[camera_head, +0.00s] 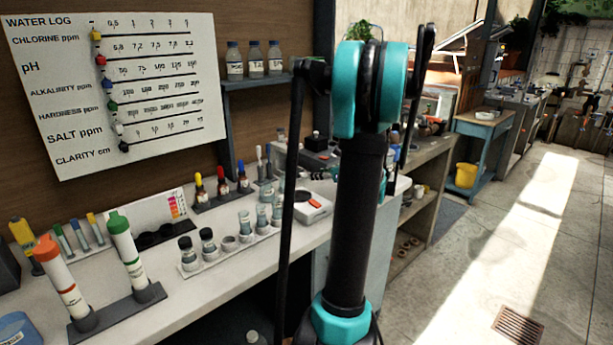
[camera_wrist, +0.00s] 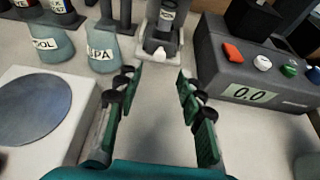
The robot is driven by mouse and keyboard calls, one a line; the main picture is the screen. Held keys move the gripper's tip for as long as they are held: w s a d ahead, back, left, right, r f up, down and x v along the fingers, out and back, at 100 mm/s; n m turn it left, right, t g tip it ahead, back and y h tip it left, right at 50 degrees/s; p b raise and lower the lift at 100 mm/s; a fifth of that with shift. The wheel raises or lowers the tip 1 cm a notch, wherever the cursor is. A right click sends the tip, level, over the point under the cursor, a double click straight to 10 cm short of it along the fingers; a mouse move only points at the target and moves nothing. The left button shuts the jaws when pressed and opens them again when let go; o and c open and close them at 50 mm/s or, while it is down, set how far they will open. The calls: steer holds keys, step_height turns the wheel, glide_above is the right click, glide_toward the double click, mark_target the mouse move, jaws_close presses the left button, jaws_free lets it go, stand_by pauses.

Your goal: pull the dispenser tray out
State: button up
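In the wrist view a small pale grey stand (camera_wrist: 178,52), probably the dispenser, is at the top centre. It holds an upright grey cylinder with a label, and a small white piece (camera_wrist: 160,53) sticks out at its front near the base. I cannot tell for sure if this piece is the tray. My gripper (camera_wrist: 157,80) is open and empty, its two dark green-padded fingers apart over the bench just in front of the stand. It appears not to touch the white piece. In the head view my arm covers much of this area, and I cannot make out the tray there.
A grey meter box (camera_wrist: 250,75) with coloured knobs and a 0.0 display is close on the right. Two labelled containers (camera_wrist: 50,42) and a white device with a round dark plate (camera_wrist: 35,105) are on the left. The bench (camera_wrist: 155,135) between is clear.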

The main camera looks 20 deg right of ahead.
mark_target(304, 175)
steer(key=x, duration=0.8)
steer(key=shift+s, duration=0.1)
jaws_close()
